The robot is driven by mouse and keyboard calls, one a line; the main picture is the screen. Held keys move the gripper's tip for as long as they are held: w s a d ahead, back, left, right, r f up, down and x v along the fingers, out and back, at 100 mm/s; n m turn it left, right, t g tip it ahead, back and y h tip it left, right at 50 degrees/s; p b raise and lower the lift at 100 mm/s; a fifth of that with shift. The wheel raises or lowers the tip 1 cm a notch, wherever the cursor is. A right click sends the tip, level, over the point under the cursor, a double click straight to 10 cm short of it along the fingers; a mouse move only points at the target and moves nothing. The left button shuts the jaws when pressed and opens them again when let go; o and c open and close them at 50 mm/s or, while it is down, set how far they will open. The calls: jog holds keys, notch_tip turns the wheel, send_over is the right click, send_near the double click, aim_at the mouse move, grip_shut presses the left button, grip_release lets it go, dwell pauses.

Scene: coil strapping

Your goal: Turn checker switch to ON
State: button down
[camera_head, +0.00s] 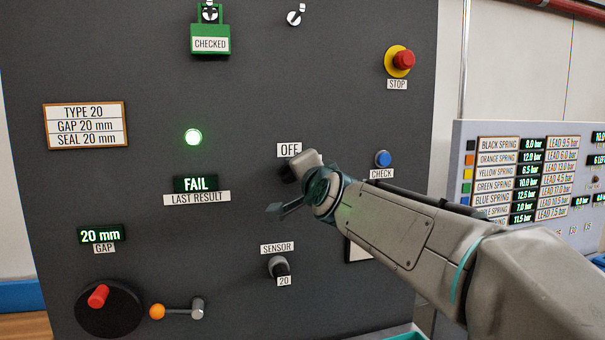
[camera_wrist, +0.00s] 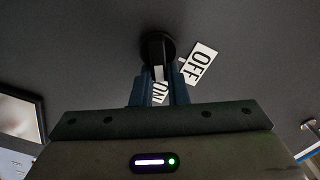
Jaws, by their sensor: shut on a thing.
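The checker switch is a black knob (camera_wrist: 157,45) with a white mark on its grip, on the dark panel. My gripper (camera_wrist: 159,78) is shut on the grip, with one blue finger on each side. In the wrist view the OFF label (camera_wrist: 201,64) is tilted at the upper right of the fingers. The ON label (camera_wrist: 158,93) shows partly between the fingers. I cannot tell exactly which label the knob points to.
The blue CHECK button (camera_head: 383,158) is close to the right of my wrist. The SENSOR knob (camera_head: 279,266) is below. The red STOP button (camera_head: 404,60) is at the upper right. A green lamp (camera_head: 193,137) is lit, and the result display (camera_head: 196,183) reads FAIL.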

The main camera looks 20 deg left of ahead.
jog(key=c, duration=1.4)
grip_release()
jog(key=shift+c, duration=0.2)
jog(key=v, duration=1.3)
jog(key=shift+s, duration=0.4)
jog(key=shift+d+f, duration=0.1)
jog(key=shift+d, duration=0.1)
jog(key=s+d+f+n+g+h+p, duration=0.1)
jog(key=d+f+n+g+h+p, duration=0.15)
jog(key=d+f, duration=0.55)
jog(key=s+d+f+n+g+h+p, duration=0.1)
jog(key=s+d+f+g+h, duration=0.3)
jog(key=f, duration=0.6)
jog(key=s+d+f+n+g+h+p, duration=0.2)
jog(key=s+d+f+g, duration=0.4)
jog(key=s+d+f, duration=0.5)
jog(key=d+h, duration=0.1)
jog(key=d, duration=0.2)
jog(key=shift+f, duration=0.4)
